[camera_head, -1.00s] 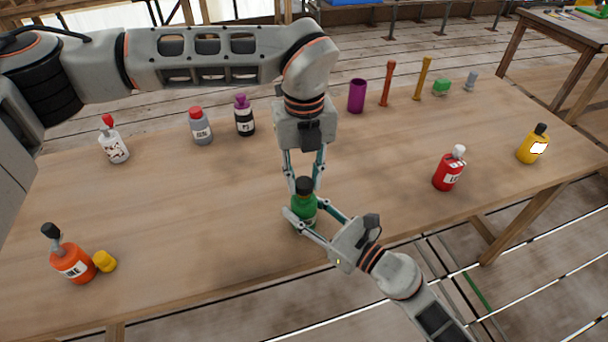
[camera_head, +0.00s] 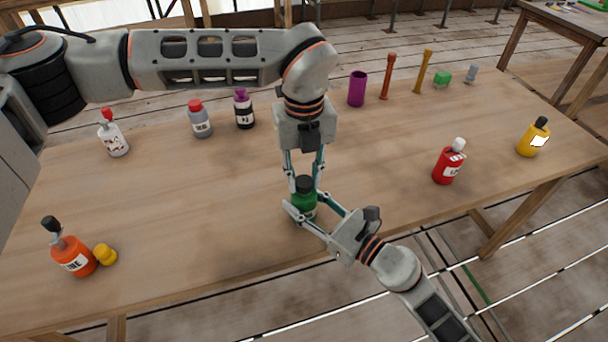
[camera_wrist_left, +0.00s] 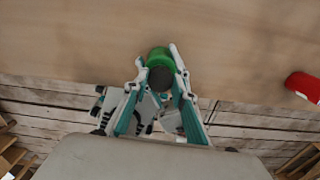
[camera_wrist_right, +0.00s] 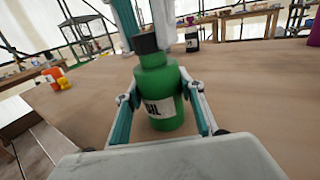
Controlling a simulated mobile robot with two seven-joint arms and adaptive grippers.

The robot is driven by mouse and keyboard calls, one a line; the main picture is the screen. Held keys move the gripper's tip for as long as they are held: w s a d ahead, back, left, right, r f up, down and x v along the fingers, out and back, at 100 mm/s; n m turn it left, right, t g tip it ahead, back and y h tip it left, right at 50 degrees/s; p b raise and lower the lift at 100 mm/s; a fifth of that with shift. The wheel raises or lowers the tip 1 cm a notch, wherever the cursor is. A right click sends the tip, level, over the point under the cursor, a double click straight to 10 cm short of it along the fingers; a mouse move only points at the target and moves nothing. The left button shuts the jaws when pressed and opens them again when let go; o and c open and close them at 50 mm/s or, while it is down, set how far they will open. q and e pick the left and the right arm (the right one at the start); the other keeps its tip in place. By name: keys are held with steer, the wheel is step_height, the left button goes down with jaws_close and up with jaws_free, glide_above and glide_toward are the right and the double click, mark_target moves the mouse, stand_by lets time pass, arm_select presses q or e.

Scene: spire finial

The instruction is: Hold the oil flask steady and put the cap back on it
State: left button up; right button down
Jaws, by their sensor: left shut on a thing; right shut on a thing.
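The green oil flask (camera_head: 309,207) stands upright near the table's front edge. Its label shows in the right wrist view (camera_wrist_right: 158,108). My right gripper (camera_head: 303,208) is shut around the flask's body from the front right, one finger on each side. The dark cap (camera_head: 304,183) is at the top of the flask, on or right at its neck; I cannot tell how far it is seated. My left gripper (camera_head: 305,176) points down from above and is shut on the cap. The cap also shows in the right wrist view (camera_wrist_right: 146,43), with my left fingers beside it.
An orange bottle (camera_head: 73,258) and a yellow cap-like piece (camera_head: 105,254) are at front left. A red bottle (camera_head: 446,168) and yellow bottle (camera_head: 530,143) stand right. Several bottles and a purple cylinder (camera_head: 357,90) stand behind. The table (camera_head: 180,220) around the flask is clear.

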arm_select(q)
steer(key=shift+f, duration=0.55)
